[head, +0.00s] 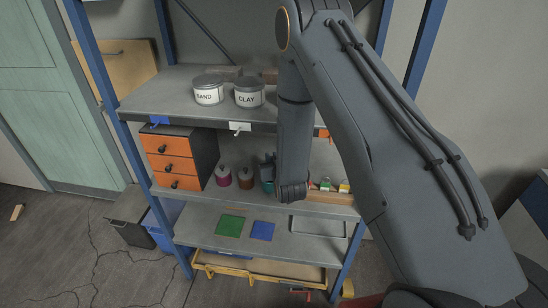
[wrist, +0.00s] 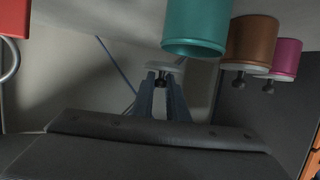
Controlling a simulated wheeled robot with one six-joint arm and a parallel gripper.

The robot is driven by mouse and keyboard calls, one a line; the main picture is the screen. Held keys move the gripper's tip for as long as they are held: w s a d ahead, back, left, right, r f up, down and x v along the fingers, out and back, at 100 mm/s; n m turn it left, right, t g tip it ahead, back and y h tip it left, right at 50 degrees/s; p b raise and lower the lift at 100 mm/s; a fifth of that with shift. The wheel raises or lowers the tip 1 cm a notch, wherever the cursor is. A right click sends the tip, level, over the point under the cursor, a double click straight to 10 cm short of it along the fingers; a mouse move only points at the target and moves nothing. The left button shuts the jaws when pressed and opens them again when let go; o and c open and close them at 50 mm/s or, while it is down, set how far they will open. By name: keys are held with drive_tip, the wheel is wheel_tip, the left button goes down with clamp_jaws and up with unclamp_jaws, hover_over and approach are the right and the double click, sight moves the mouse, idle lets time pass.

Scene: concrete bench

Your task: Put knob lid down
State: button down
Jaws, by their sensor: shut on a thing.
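My gripper (wrist: 160,86) is shut on the dark knob of a pale round lid (wrist: 163,66), in the wrist view, which looks upside down. The lid is held apart from the jars. A teal jar (wrist: 195,28) beside it shows a bare rim with no lid on it. A brown jar (wrist: 252,42) and a pink jar (wrist: 285,60) each wear a pale lid with a dark knob. In the head view my arm hides the held lid and most of the teal jar (head: 267,186); the brown jar (head: 246,178) and pink jar (head: 223,176) stand left of it.
An orange drawer unit (head: 168,165) stands left of the jars. Small padlocks (head: 325,185) lie to the right. The shelf below holds a green mat (head: 229,226), a blue mat (head: 262,231) and a grey tray (head: 318,226). Sand (head: 208,96) and clay (head: 248,100) tins stand above.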

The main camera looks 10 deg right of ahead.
drive_tip(key=shift+f+b, duration=0.35)
drive_tip(key=shift+f, duration=0.15)
drive_tip(key=shift+f, duration=0.1)
drive_tip(key=c, duration=1.7)
unclamp_jaws()
drive_tip(key=shift+c, duration=0.2)
